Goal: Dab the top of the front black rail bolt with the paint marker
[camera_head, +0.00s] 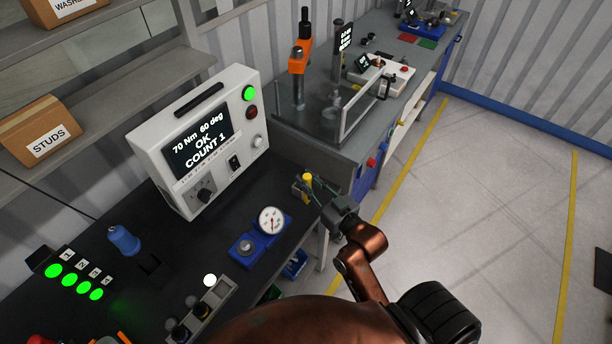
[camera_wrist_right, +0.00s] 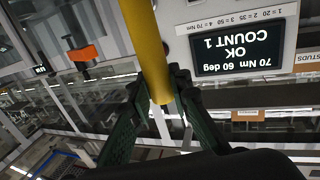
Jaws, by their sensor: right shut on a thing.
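My right gripper (camera_head: 322,193) is shut on the yellow paint marker (camera_head: 307,181) above the dark bench's right edge. In the right wrist view, the marker (camera_wrist_right: 146,45) stands between the green-grey fingers of the gripper (camera_wrist_right: 160,88). I cannot tell where its tip is. A grey rail (camera_head: 218,298) lies at the bench's front, left of the gripper and well apart from it. It carries black bolts, one of them here (camera_head: 193,302), and a white round spot (camera_head: 210,280). Part of the rail is cut off by my arm. My left gripper is not in view.
A blue block with a dial gauge (camera_head: 271,221) stands between rail and gripper. Behind is a white controller (camera_head: 200,140) reading "OK COUNT 1". A blue-capped item (camera_head: 124,239) and green-lit numbered buttons (camera_head: 70,279) are at left. A grey bench (camera_head: 290,125) with an orange tool stands behind.

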